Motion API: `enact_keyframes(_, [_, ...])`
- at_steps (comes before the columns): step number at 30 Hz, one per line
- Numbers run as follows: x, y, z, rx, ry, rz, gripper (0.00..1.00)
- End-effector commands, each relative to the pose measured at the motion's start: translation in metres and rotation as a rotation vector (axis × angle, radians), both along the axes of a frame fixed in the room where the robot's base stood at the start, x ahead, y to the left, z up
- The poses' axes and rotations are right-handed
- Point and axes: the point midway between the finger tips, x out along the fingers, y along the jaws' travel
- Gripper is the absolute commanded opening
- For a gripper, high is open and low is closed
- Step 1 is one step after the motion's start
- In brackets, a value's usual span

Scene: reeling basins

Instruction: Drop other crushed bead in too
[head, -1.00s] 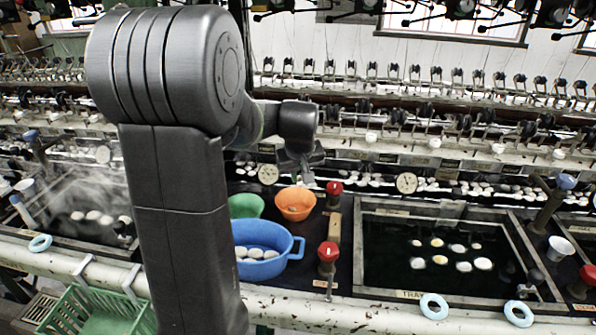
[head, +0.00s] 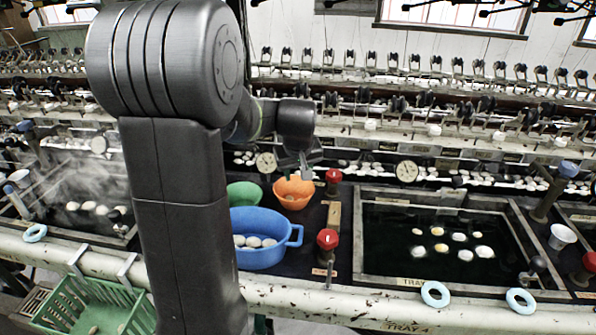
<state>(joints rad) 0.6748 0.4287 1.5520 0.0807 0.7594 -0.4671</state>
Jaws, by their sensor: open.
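My gripper (head: 304,168) is small in the head view, open, just above and behind the orange bowl (head: 293,193); no object shows between its fingers. Something small lies in the orange bowl, too small to tell. Several white and yellowish oval pieces (head: 460,237) float in the dark water of the right basin (head: 360,240); one yellowish piece (head: 437,231) stands out. The blue bowl (head: 262,225) holds several pale ovals. I cannot tell which piece is the crushed bead.
A green bowl (head: 243,193) stands left of the orange one. Red-topped valves (head: 327,240) rise between bowls and basin. A steaming basin (head: 70,200) lies left. A green basket (head: 90,308) sits low in front, with a small pale piece. Pale blue rings (head: 435,294) lie on the front rail.

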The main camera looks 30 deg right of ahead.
Motion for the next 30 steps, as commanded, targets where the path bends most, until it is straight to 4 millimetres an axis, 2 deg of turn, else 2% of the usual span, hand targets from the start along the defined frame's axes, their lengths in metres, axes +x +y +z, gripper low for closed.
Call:
enact_keyframes(5, [-0.006, 0.003, 0.018, -0.003, -0.003, 0.0, 0.42])
enact_keyframes(18, [-0.038, 0.022, 0.104, -0.003, -0.003, 0.0, 0.42])
enact_keyframes(24, [-0.046, 0.027, 0.123, -0.001, -0.002, 0.0, 0.42])
enact_keyframes(30, [-0.047, 0.027, 0.126, -0.001, -0.001, 0.0, 0.42])
